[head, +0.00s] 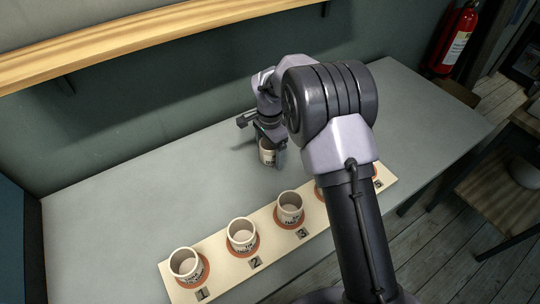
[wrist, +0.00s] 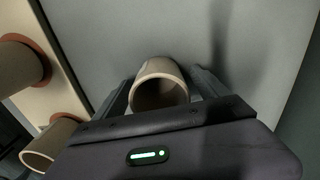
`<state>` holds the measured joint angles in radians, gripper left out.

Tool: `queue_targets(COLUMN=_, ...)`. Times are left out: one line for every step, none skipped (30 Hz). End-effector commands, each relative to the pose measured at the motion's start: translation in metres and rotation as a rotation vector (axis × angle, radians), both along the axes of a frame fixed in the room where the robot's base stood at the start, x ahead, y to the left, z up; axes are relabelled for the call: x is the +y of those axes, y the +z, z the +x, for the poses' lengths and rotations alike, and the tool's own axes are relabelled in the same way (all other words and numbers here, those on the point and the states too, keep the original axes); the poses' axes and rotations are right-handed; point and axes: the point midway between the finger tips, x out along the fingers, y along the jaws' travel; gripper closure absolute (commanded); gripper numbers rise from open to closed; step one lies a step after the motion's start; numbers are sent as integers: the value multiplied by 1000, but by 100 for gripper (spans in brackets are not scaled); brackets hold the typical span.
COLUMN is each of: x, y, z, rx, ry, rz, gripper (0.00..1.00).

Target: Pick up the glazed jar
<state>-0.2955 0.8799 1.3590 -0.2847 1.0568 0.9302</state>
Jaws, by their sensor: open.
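A cream jar (head: 268,158) with dark lettering stands on the grey table, apart from the numbered board. My gripper (head: 267,147) is open over it and partly hides it in the head view. In the wrist view the jar (wrist: 160,72) sits between the two spread fingers, its open mouth towards the camera. I see no clear grip on it; whether either finger touches it I cannot tell. The jars look alike in shape, and a glaze is not clear on any.
A pale board (head: 222,270) at the front carries several similar jars on reddish round spots, such as the jar at number 1 (head: 185,264) and the jar at number 3 (head: 290,207). My arm hides part of its right end. The left table (head: 110,215) is clear. A wooden shelf (head: 130,38) hangs behind.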

Motion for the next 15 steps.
queue_targets(x=0, y=2, z=0, rx=-1, ry=0, rz=1, gripper=16)
queue_targets(x=0, y=2, z=0, rx=-1, ry=0, rz=1, gripper=16)
queue_targets(x=0, y=3, z=0, rx=-1, ry=0, rz=1, gripper=18)
queue_targets(x=0, y=3, z=0, rx=-1, ry=0, rz=1, gripper=24)
queue_targets(x=0, y=3, z=0, rx=-1, ry=0, rz=1, gripper=30)
queue_targets(x=0, y=3, z=0, rx=-1, ry=0, rz=1, gripper=38)
queue_targets(x=0, y=3, z=0, rx=-1, ry=0, rz=1, gripper=44)
queue_targets(x=0, y=3, z=0, rx=-1, ry=0, rz=1, gripper=49)
queue_targets(x=0, y=3, z=0, rx=-1, ry=0, rz=1, gripper=57)
queue_targets(x=0, y=3, z=0, rx=-1, ry=0, rz=1, gripper=63)
queue_targets(x=0, y=3, z=0, rx=-1, ry=-1, rz=1, gripper=69)
queue_targets(x=0, y=3, z=0, rx=-1, ry=-1, rz=1, gripper=77)
queue_targets(x=0, y=3, z=0, rx=-1, ry=-1, rz=1, gripper=83)
queue_targets(x=0, y=3, z=0, rx=-1, ry=-1, rz=1, gripper=89)
queue_targets(x=0, y=3, z=0, rx=-1, ry=-1, rz=1, gripper=89)
